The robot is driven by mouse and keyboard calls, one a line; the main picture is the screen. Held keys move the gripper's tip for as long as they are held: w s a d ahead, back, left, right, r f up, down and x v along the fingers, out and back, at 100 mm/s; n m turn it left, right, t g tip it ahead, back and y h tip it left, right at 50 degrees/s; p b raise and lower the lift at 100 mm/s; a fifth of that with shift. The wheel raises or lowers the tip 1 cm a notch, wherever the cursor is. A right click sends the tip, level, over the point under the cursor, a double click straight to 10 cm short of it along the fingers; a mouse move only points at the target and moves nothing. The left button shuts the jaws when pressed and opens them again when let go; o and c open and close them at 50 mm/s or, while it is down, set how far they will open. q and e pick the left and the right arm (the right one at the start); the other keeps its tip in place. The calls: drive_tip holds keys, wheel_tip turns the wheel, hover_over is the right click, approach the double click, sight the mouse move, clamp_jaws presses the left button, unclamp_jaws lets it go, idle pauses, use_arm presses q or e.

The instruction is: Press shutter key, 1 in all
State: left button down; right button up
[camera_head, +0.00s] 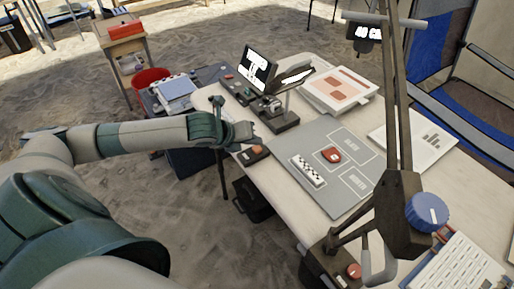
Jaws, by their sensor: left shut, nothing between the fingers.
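A small dark box with an orange-red button on top (256,149) sits at the left edge of the table; it looks like the shutter key, though no label is readable. My left gripper (247,136) is shut and empty. Its fingertips are close to the far side of this button in the picture; I cannot tell whether they touch the box. A second dark box with a red button (353,271) is at the near edge, by the base of the stand. My right gripper is not in view.
A grey mat (318,199) holds a red artifact (331,155) and a checkered scale bar (307,170). A dark stand (398,195) carries a camera with a display (367,32). A small screen (258,68), papers (340,91) and a keyboard (458,268) are also on the table.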

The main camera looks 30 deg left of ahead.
sight(254, 151)
use_arm(q)
drive_tip(key=shift+f, duration=0.35)
idle(0.6)
drive_tip(key=shift+f, duration=0.55)
idle(1.1)
drive_tip(key=shift+r+p, duration=0.9)
drive_tip(key=shift+p, duration=0.4)
drive_tip(key=shift+r, duration=0.1)
wheel_tip(254, 151, up, 5)
drive_tip(key=p, duration=0.5)
idle(0.7)
